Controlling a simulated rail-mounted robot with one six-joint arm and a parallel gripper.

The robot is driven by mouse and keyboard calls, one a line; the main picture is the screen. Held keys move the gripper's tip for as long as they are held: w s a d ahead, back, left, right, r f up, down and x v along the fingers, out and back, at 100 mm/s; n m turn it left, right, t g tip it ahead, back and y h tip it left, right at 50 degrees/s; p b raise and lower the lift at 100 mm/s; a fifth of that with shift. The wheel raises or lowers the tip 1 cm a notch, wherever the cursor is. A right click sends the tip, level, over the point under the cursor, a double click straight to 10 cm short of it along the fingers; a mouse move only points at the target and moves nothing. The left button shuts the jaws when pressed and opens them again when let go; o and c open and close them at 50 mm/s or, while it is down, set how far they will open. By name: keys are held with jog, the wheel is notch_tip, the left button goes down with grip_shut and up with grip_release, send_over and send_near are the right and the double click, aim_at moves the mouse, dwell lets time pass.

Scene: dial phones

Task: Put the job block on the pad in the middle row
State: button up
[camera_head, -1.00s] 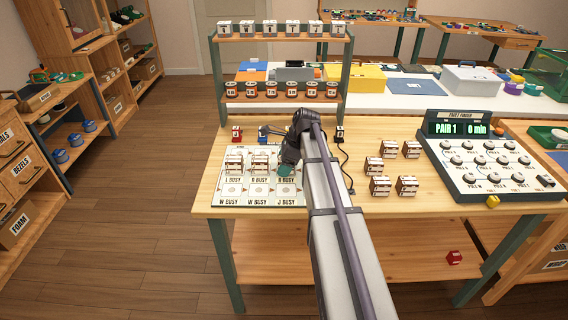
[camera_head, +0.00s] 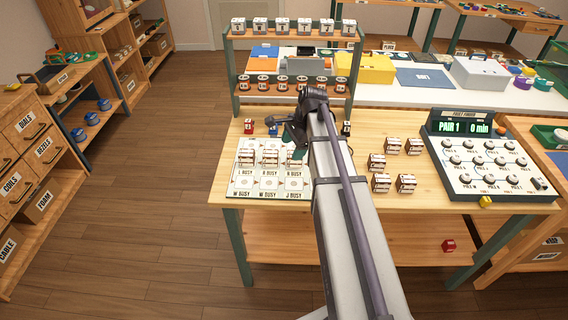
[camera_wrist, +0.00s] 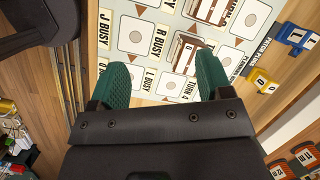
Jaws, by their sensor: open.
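The white board (camera_head: 234,190) with labelled square pads lies at the table's left end. Two brown-and-white blocks, the left (camera_head: 246,158) and the right (camera_head: 270,158), stand in its middle area. In the wrist view one such block (camera_wrist: 186,52) is just beyond my fingers, and another (camera_wrist: 212,9) is at the top edge. A bare pad (camera_wrist: 135,36) shows by the R BUSY label. I cannot tell which block is the job block. My gripper (camera_wrist: 162,84) is open and empty, its green fingertips apart over the board. In the head view it is above the board's right side (camera_head: 299,153).
Several similar blocks (camera_head: 381,182) stand mid-table, left of the console (camera_head: 487,165) reading PAIR 1. A red block (camera_head: 248,126) and a blue block (camera_head: 272,130) are behind the board. A shelf rack (camera_head: 291,98) with rows of small items rises at the back.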

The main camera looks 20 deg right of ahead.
jog(key=s+a+n+g+h, duration=0.1)
jog(key=s+a+n+h, duration=0.2)
jog(key=s+a+n, duration=1.2)
jog(key=a+n, duration=0.1)
jog(key=n, duration=0.2)
jog(key=shift+s+f, duration=0.35)
jog(key=shift+s, duration=0.05)
